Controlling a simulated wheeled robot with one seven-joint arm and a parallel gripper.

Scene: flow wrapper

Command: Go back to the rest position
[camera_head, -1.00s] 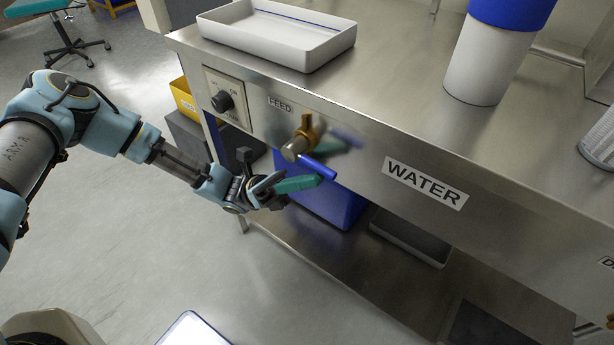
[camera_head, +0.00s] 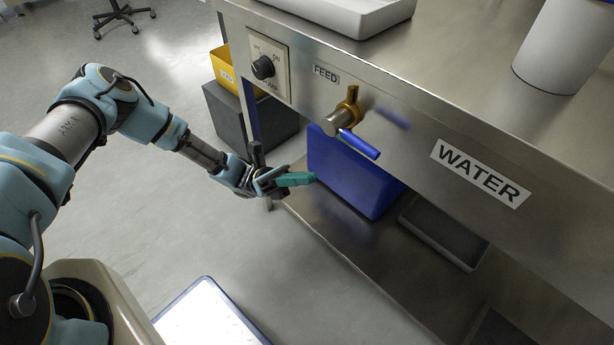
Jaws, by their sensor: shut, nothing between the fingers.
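My gripper (camera_head: 298,180) is in the middle of the head view, at the end of my blue and grey arm. Its green fingers are shut with nothing between them. It is in front of the steel bench, below and left of the brass valve (camera_head: 336,120) with the blue lever (camera_head: 359,144). The fingertips look apart from the lever and appear close to the blue bin (camera_head: 350,172) in the picture; how far they are from it in depth I cannot tell.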

